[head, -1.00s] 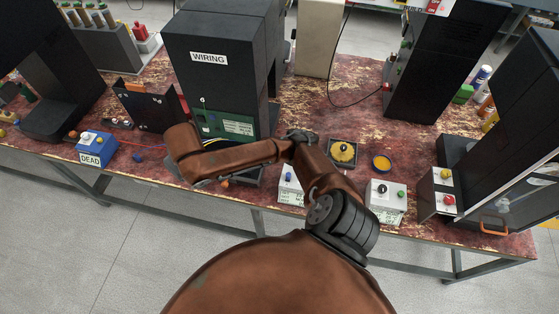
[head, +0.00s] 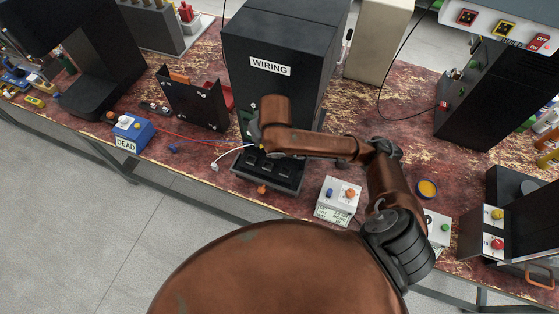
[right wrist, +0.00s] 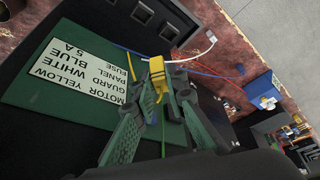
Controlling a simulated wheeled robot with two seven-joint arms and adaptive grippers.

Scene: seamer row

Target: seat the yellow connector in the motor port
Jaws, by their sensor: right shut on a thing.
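In the right wrist view, my right gripper (right wrist: 160,88) is shut on the yellow connector (right wrist: 157,72). The connector is in front of the green wiring panel, beside the black sockets (right wrist: 169,33) and (right wrist: 143,13). It looks apart from them; I cannot tell which is the motor port. My left gripper is not in view.
A white connector (head: 215,166) and a blue connector (head: 172,148) lie loose on wires on the red bench. A black tray (head: 270,187) stands below my wrist. A blue DEAD box (head: 138,133) is at left and a white button box (head: 337,200) at right.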

